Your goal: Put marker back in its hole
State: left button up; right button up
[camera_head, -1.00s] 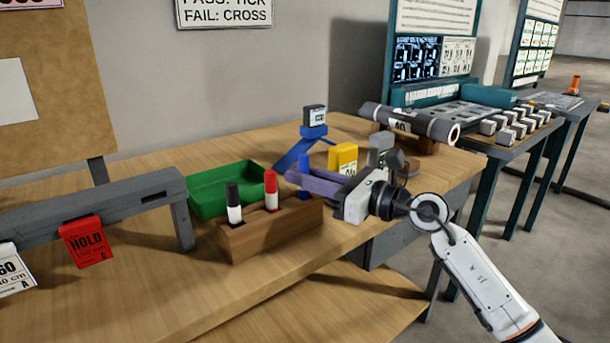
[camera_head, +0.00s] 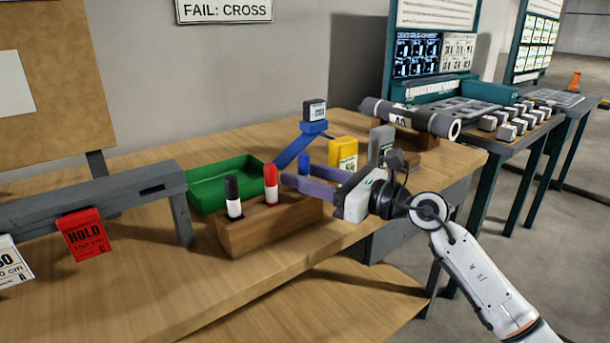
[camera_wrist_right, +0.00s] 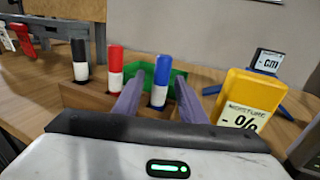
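A blue marker (camera_head: 304,161) with a white lower body stands upright at the right end of the wooden block (camera_head: 260,235). It also shows in the right wrist view (camera_wrist_right: 162,72). My right gripper (camera_head: 298,174) has its purple fingers apart, one on each side of the blue marker, with small gaps visible in the wrist view. The near finger hides the marker's lower part in the head view, so its depth in the hole cannot be told. A red marker (camera_head: 271,184) and a black marker (camera_head: 232,195) stand in the block to the left. My left gripper is not in view.
A green tray (camera_head: 190,195) lies behind the block. A yellow moisture meter (camera_head: 343,152) and a blue stand with a small device (camera_head: 313,112) stand behind the gripper. A grey rail with a red HOLD tag (camera_head: 86,233) is at left. The table front is clear.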

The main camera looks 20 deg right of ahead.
jog(key=shift+f, duration=0.1)
jog(key=v, duration=0.9)
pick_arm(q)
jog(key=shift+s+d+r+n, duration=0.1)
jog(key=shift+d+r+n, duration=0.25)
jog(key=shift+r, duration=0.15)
pick_arm(e)
jog(key=shift+s+d+r, duration=0.2)
jog(key=shift+s+d, duration=0.2)
jog(key=shift+s, duration=0.15)
jog(key=shift+a, duration=0.1)
